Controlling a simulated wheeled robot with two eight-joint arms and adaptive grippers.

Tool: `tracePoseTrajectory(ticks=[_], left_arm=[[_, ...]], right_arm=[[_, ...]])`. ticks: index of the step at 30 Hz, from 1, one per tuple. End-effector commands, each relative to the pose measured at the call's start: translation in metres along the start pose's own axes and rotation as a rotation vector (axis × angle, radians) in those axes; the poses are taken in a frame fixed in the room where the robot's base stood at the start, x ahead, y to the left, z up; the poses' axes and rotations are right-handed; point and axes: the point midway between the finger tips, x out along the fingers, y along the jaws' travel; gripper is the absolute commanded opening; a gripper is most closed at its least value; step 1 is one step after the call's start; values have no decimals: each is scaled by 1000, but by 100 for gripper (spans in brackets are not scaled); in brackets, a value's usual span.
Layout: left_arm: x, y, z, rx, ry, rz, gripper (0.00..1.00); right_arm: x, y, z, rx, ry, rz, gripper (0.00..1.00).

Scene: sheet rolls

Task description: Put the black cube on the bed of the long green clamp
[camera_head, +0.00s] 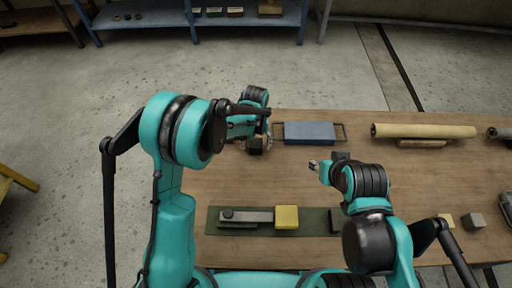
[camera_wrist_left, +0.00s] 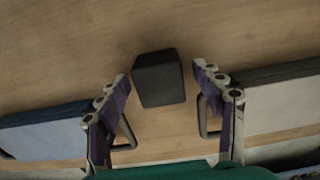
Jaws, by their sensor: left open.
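The black cube (camera_wrist_left: 160,80) shows in the left wrist view on the wooden table, just beyond and between the fingertips of my left gripper (camera_wrist_left: 164,80). The gripper is open, with a gap on both sides of the cube. In the head view my left gripper (camera_head: 257,145) hangs over the table's far left part, and I cannot make out the cube clearly there. The long green clamp (camera_head: 306,227) lies near the table's front edge, with a grey bar at its left, a yellow block (camera_head: 287,217) and a dark end block. My right gripper (camera_head: 314,166) is over mid-table; its opening is unclear.
A blue block with wire handles (camera_head: 309,132) lies right of my left gripper. A tan roll (camera_head: 424,131) rests on a support at the back right. A small grey cube (camera_head: 475,221) is at the right. Bare wood lies between the blue block and the clamp.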

Motion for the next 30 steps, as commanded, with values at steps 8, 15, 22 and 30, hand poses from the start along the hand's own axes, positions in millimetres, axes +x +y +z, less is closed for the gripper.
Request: tracePoseTrajectory(ticks=[8, 15, 22, 30], left_arm=[[-1, 0, 0, 0, 0, 0, 14], [-1, 0, 0, 0, 0, 0, 6], [-9, 0, 0, 0, 0, 0, 6], [-49, 4, 2, 3, 1, -1, 6]], right_arm=[[-1, 0, -1, 0, 0, 0, 40], [-1, 0, 0, 0, 0, 0, 40], [-4, 0, -3, 0, 0, 0, 40], [-19, 0, -14, 0, 0, 0, 40]])
